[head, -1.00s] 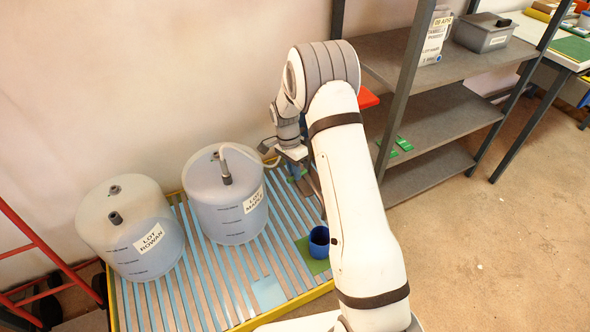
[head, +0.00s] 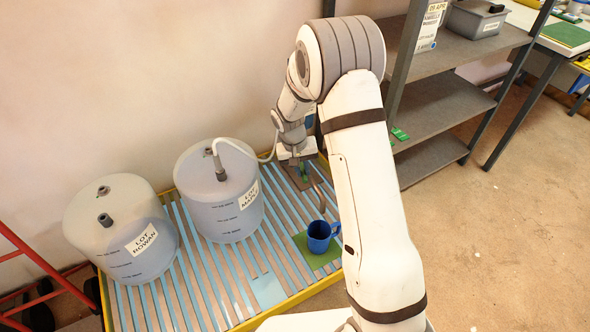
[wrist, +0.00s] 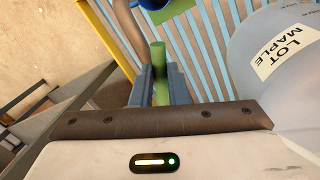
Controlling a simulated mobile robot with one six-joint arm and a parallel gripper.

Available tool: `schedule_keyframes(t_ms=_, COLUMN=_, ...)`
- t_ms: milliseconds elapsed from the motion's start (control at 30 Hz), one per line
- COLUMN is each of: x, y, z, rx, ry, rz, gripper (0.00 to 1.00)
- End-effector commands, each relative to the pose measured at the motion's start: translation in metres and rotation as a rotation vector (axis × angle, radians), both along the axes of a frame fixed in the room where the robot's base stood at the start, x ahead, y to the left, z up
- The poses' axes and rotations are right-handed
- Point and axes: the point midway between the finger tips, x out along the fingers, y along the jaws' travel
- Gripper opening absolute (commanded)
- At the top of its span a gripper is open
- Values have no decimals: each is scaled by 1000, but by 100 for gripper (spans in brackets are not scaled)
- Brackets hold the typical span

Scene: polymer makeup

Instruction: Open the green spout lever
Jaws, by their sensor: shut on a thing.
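The green spout lever (wrist: 158,58) shows in the wrist view as a green bar between my fingers. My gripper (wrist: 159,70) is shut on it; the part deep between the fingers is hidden. In the head view the lever (head: 305,173) is a small green patch just below my gripper (head: 299,164), partly covered by it. A brown curved spout (head: 318,190) bends down beside it. It also shows in the wrist view (wrist: 128,28), left of the lever.
A blue mug (head: 319,236) stands on a green mat (head: 326,258) near the spout. The Maple tank (head: 222,205) and the Rowan tank (head: 125,235) stand left on the slatted, yellow-edged platform. A hose (head: 250,151) runs from the Maple tank. Grey shelves (head: 440,112) stand right.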

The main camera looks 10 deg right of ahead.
Motion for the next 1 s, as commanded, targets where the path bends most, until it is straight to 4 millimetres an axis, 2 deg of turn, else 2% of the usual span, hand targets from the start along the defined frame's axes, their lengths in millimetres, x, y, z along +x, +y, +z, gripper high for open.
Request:
schedule_keyframes(t_ms=200, x=-1, y=-8, z=0, rx=0, ry=0, rz=181, gripper=0)
schedule_keyframes(t_ms=500, x=-1, y=-15, z=0, rx=-1, ry=4, rz=356, gripper=0)
schedule_keyframes(t_ms=1000, x=-1, y=-18, z=-1, rx=-1, ry=10, rz=434, gripper=0)
